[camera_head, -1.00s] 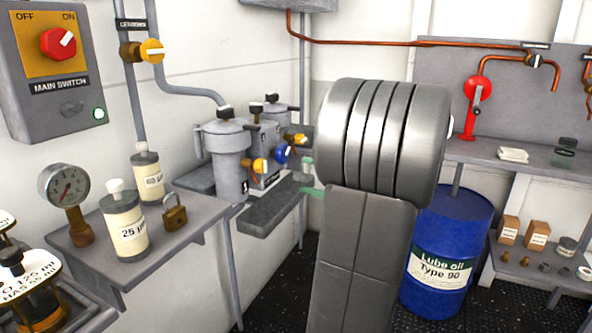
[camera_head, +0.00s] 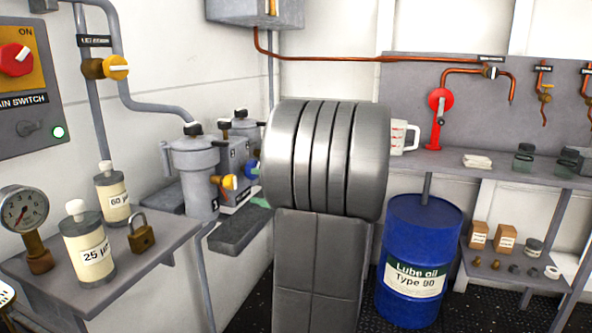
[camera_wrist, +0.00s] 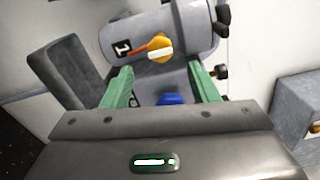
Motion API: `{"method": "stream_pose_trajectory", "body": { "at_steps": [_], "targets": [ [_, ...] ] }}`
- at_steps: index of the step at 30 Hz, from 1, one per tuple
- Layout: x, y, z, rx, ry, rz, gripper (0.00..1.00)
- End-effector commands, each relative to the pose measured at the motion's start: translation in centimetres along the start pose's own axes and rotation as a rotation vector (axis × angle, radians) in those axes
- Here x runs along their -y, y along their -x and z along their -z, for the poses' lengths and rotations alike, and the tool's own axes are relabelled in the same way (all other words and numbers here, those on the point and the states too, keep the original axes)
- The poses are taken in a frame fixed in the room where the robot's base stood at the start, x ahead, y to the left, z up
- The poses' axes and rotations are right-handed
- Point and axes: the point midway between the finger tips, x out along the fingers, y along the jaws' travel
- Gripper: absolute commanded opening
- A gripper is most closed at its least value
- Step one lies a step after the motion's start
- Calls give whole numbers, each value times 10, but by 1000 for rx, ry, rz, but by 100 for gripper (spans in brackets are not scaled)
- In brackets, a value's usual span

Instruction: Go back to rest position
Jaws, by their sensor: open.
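My gripper (camera_wrist: 160,88) shows in the wrist view with its two green fingers apart and nothing between them. Beyond the fingers is a grey filter housing marked 1 (camera_wrist: 150,30) with a yellow valve knob (camera_wrist: 158,48), and a blue knob (camera_wrist: 172,99) shows low between the fingers. In the head view my grey arm hides most of the gripper; only a bit of green shows beside the filter housing (camera_head: 194,175) and its yellow knob (camera_head: 230,182).
A blue lube oil drum (camera_head: 417,240) stands right of my arm. A bench (camera_head: 540,178) with a red hand pump (camera_head: 438,112) and measuring jug (camera_head: 402,137) is behind.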

Motion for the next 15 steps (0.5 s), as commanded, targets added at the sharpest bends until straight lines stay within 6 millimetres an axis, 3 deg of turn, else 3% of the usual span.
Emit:
{"method": "stream_pose_trajectory", "body": {
  "at_steps": [7,15],
  "targets": [
    [-2,-44,0,4,1,-1,54],
    [-1,-72,0,1,-1,0,54]
  ]
}}
